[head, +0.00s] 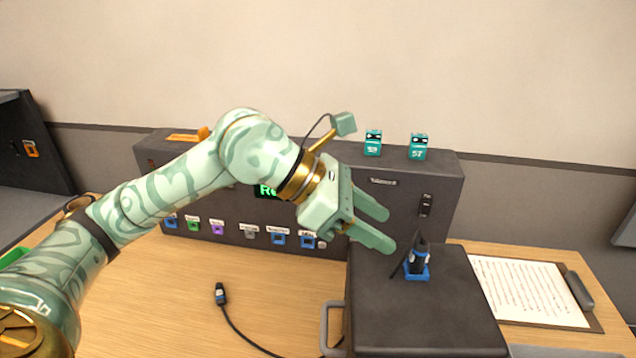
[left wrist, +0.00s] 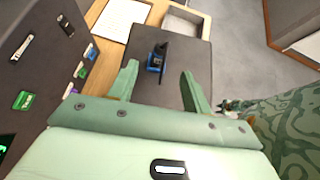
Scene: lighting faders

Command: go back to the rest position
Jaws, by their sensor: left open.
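My left gripper (head: 383,222) is open and empty. It hangs in the air in front of the dark console and above the back left of the dark case. In the left wrist view its two fingers (left wrist: 160,85) stand wide apart, with nothing between them. A black and blue connector (head: 417,262) stands upright on the case, just right of and below the fingertips. It also shows beyond the fingers in the left wrist view (left wrist: 156,58).
The dark console (head: 400,185) has a row of coloured sockets and two teal blocks (head: 373,142) on top. The dark case (head: 420,320) stands on the wooden table (head: 180,300). A cable plug (head: 221,294) lies at the front left. A clipboard (head: 530,290) lies at right.

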